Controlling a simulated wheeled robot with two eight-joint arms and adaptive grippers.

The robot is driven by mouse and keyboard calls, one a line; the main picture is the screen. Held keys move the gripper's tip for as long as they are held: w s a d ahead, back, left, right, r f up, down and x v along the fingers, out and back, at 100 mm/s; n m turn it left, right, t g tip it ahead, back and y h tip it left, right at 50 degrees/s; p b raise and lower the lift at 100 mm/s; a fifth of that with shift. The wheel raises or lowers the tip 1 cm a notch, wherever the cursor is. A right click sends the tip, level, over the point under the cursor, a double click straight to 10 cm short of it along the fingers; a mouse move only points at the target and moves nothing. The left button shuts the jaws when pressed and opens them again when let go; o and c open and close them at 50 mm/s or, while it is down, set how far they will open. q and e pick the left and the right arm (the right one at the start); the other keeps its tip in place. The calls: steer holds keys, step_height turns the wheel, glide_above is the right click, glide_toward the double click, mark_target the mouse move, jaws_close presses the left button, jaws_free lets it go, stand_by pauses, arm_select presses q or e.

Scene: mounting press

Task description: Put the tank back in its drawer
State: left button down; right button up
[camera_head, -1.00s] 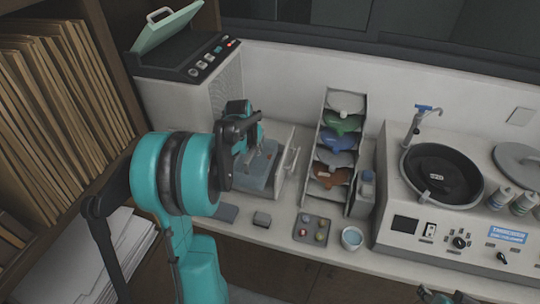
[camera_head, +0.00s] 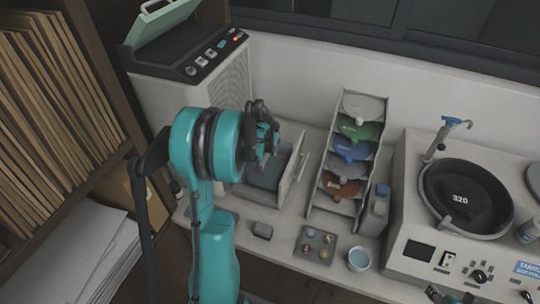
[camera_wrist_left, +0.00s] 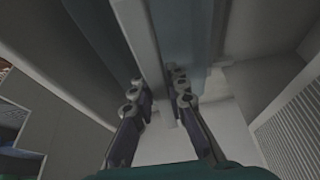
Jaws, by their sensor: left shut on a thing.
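The tank (camera_head: 265,176) is a blue-grey box at the pulled-out drawer (camera_head: 292,183) of the white machine. It appears within the drawer walls, but I cannot tell whether it rests on the drawer floor. My left gripper (camera_head: 268,150) is over it, shut on the tank's pale upper bar. In the left wrist view the left fingers (camera_wrist_left: 158,92) pinch that pale bar (camera_wrist_left: 140,40), with bluish tank walls (camera_wrist_left: 190,35) beyond. My arm hides the near-left part of the drawer. A small part of my right gripper (camera_head: 440,296) shows at the bottom edge.
The white machine (camera_head: 180,105) with its raised lid stands behind my left arm. A shelf of folders (camera_head: 60,105) is left.

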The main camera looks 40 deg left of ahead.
arm_select(q)
steer(key=shift+f, duration=0.75)
steer(key=shift+w+a+f, duration=0.1)
steer(key=shift+f, duration=0.05)
steer(key=c, duration=1.5)
jaws_free()
steer(key=shift+f, duration=0.1)
